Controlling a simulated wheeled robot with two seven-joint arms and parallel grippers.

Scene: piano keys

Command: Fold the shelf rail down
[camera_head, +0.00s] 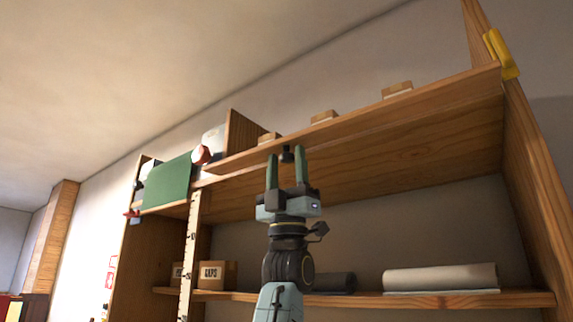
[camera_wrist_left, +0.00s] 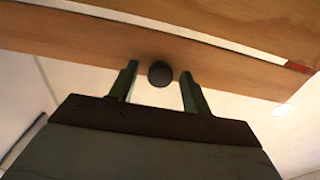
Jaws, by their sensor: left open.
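The wooden shelf rail (camera_head: 420,105) runs along the front edge of the upper shelf, with boxes showing above it. A small dark round knob sits on its front, and shows in the wrist view (camera_wrist_left: 160,74) against a wooden strip (camera_wrist_left: 75,40). My left gripper (camera_head: 287,160) is open, its two green fingers pointing up at the rail, one on each side of the knob. In the left wrist view (camera_wrist_left: 160,85) a gap shows on both sides of the knob. My right gripper is in neither view.
A yellow piece (camera_head: 502,53) sits on the right upright post. A green panel (camera_head: 167,183) and a red-ended item (camera_head: 201,154) are at the left. The lower shelf (camera_head: 430,299) holds a pale roll (camera_head: 440,277), a dark roll (camera_head: 333,282) and small boxes (camera_head: 216,274).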

